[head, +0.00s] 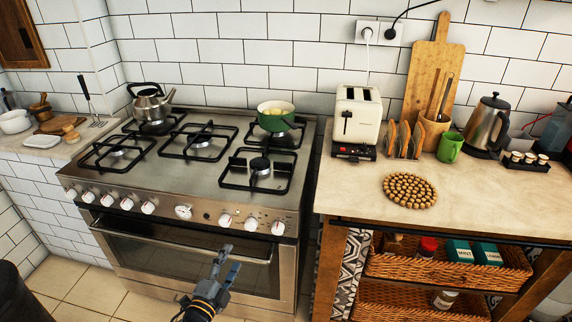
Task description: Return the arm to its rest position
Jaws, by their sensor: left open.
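My left gripper (225,268) shows low in the head view, in front of the oven door of the steel stove (190,215). It is open, its fingers point up and away, and nothing shows between them. The lower part of its arm leaves the picture at the bottom edge. My right gripper is out of view.
A kettle (150,103) and a green pot (276,117) stand on the stove. The counter (350,195) at right holds a toaster (357,117), a green mug (450,147) and a round trivet (409,190). Wicker baskets (440,268) sit below. Tiled floor is at lower left.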

